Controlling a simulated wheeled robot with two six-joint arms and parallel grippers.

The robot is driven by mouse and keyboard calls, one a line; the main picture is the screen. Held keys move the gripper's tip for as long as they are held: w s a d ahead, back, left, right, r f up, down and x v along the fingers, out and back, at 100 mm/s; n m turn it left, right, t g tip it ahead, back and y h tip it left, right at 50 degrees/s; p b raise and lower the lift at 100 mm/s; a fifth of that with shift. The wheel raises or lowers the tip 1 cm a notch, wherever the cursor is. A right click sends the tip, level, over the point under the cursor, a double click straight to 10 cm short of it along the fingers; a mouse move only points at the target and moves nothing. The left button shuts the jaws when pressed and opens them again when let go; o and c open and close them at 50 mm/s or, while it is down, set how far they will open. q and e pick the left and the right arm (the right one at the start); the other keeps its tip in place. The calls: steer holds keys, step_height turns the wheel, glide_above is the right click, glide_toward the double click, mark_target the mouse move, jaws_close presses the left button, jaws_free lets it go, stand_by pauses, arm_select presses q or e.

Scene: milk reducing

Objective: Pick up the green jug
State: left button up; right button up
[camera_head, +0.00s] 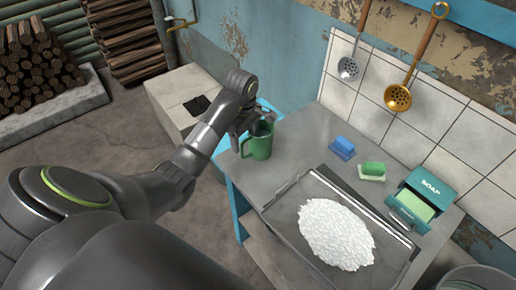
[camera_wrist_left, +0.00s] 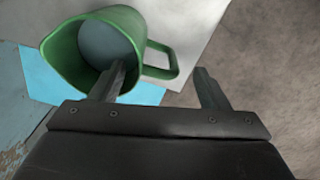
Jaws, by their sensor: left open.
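The green jug (camera_head: 259,143) stands upright at the far left corner of the grey table, with its handle toward the left. My left gripper (camera_head: 246,130) is at the jug's left side. The left wrist view shows the jug (camera_wrist_left: 62,62) from above, with its handle (camera_wrist_left: 172,62) on the right. There my left gripper (camera_wrist_left: 160,82) is open, with one finger over the jug's rim and opening and the other beyond the handle, to its right. The handle lies between the fingers. I cannot tell whether a finger touches the jug. My right gripper is not in view.
A metal tray (camera_head: 284,213) with a white granular heap (camera_head: 337,233) covers the table's front. Ladles (camera_head: 398,97) hang on the tiled wall. A pale block (camera_head: 180,92) stands behind the arm.

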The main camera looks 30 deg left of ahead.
arm_select(q)
step_height(320, 180, down, 3)
steer(key=shift+w+r, duration=0.1)
steer(key=c, duration=1.4)
steer(key=shift+c, duration=0.2)
steer(key=shift+r, duration=0.1)
